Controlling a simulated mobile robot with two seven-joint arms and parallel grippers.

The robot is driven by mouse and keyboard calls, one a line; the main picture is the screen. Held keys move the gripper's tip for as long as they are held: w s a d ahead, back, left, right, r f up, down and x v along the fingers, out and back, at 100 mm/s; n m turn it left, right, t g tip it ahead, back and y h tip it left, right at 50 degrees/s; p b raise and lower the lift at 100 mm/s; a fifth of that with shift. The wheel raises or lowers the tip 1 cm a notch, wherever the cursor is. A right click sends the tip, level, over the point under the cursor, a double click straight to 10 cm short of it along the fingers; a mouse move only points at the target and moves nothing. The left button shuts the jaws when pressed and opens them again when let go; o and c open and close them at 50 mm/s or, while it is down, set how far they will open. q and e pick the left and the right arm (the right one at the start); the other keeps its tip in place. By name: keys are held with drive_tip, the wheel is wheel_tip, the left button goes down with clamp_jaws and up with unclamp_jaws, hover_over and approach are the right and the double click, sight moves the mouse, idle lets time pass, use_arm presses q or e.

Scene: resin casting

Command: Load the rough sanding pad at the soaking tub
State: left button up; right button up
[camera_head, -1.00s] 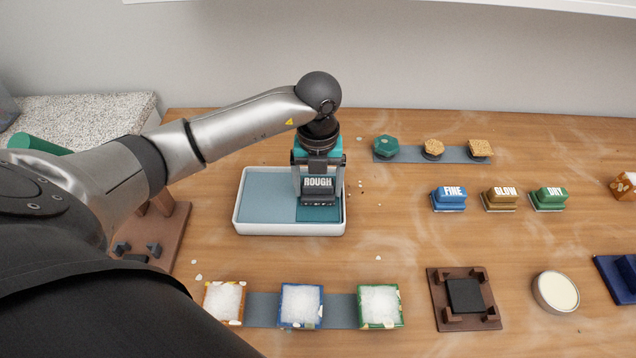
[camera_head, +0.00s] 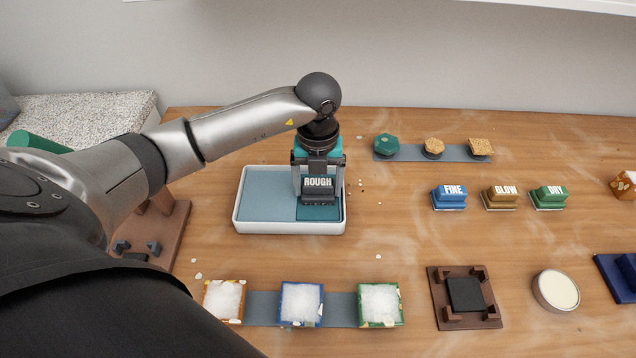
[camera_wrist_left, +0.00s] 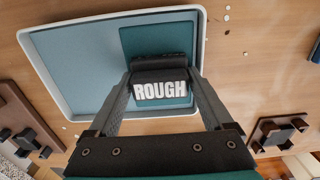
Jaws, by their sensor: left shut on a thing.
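The dark rough sanding pad (camera_head: 318,187), lettered ROUGH, is held in my left gripper (camera_head: 318,182). It also shows between the two fingers in the left wrist view (camera_wrist_left: 160,85). The soaking tub (camera_head: 290,229) is a shallow white-rimmed tray with a light blue inside. A darker teal square (camera_head: 329,213) lies in its right part, and the pad is over this square. I cannot tell whether the pad's underside touches it. My right gripper is not in view.
FINE (camera_head: 450,197), GLOW (camera_head: 500,198) and DRY (camera_head: 548,198) pads stand to the right. Small pieces sit on a grey strip (camera_head: 459,154) behind. White-filled blocks (camera_head: 302,304) and a dark brown fixture (camera_head: 464,323) are in front. Bare wood lies right of the tub.

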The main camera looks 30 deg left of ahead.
sight(319, 182)
use_arm(q)
drive_tip(key=shift+s, duration=0.1)
idle(0.3)
wheel_tip(319, 182, up, 7)
drive_tip(key=p, duration=0.6)
idle(0.8)
